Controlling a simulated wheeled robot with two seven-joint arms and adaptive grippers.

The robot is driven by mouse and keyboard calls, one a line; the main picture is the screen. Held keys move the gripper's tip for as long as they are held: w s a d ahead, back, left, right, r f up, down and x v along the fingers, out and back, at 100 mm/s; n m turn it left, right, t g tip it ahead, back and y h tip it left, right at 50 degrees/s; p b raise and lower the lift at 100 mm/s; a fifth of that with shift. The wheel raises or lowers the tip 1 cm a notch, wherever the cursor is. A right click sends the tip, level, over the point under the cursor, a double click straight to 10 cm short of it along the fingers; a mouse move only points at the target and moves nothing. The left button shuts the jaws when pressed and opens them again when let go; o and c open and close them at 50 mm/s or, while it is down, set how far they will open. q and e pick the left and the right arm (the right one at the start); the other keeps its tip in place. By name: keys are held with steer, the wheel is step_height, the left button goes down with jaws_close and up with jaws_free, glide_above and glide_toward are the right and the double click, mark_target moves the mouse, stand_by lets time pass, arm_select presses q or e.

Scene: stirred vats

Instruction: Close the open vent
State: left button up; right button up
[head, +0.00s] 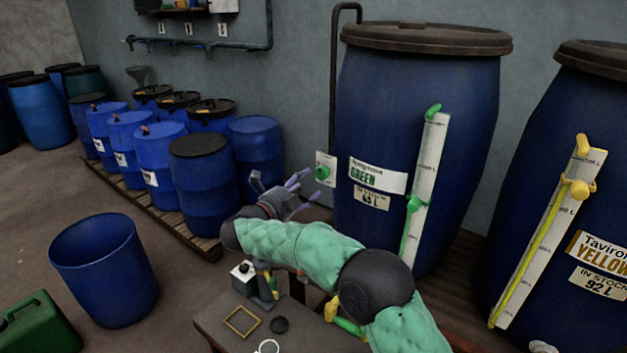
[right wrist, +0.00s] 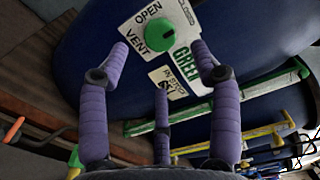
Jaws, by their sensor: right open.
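The green vent knob (head: 321,172) sits on a white plate at the left side of the big blue vat (head: 415,130) labelled GREEN. In the right wrist view the knob (right wrist: 155,35) is round, and its plate (right wrist: 140,28) reads OPEN and VENT. I cannot tell which way the knob is turned. My right gripper (head: 303,188) is open and empty, its purple fingers pointing toward the knob. In the right wrist view the fingertips (right wrist: 160,55) are spread on both sides below the knob, apparently apart from it. My left gripper is not in view.
A second blue vat (head: 565,130) labelled YELLOW stands at the right. A low table (head: 215,320) with small items is below my right arm. Blue drums (head: 205,180) on a pallet, an open blue barrel (head: 105,270) and a green can (head: 38,325) are at the left.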

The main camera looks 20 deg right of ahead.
steer(key=v, duration=0.5)
steer(key=shift+s+a, duration=0.25)
steer(key=shift+a, duration=0.1)
